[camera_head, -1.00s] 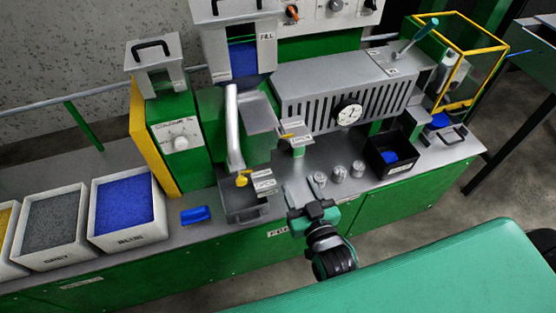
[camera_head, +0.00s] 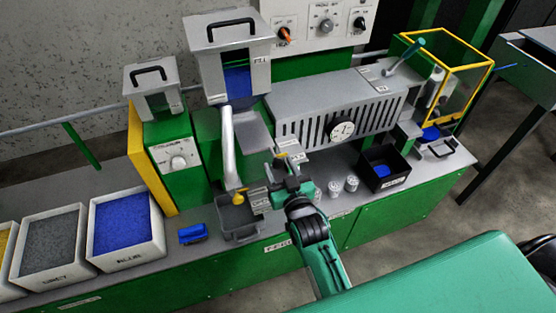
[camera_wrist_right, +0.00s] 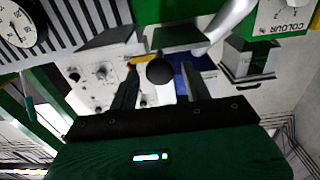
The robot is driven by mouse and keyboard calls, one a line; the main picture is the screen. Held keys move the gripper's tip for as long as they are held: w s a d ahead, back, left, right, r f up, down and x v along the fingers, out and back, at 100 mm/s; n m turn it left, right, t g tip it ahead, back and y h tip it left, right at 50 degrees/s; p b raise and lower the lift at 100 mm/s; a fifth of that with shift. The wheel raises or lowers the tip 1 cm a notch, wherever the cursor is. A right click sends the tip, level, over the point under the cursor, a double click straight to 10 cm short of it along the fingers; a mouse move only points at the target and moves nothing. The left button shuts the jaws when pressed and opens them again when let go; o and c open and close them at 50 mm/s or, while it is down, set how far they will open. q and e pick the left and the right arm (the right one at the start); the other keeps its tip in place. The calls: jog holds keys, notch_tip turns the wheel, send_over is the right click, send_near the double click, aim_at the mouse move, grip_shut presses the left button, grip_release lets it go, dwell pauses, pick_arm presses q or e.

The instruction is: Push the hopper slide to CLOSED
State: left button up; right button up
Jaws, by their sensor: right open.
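The hopper (camera_head: 268,76), a grey metal bin with a blue-filled window and a black lid handle, stands at the back centre. Contact is unclear. My left gripper is out of view.
Blue (camera_head: 124,224) and grey (camera_head: 47,240) pellet bins stand at the left, with a blue scoop (camera_head: 193,233) beside them. Small cups (camera_head: 351,183) and a black box (camera_head: 384,169) are right of my gripper. A slotted grey barrel housing (camera_head: 345,108) stands behind.

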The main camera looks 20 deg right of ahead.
aim_at(271, 147)
jog(key=shift+w, duration=0.95)
grip_shut()
jog(key=w, duration=0.5)
jog(key=shift+w+a, duration=0.1)
jog(key=shift+w, duration=0.55)
jog(key=shift+r, duration=0.15)
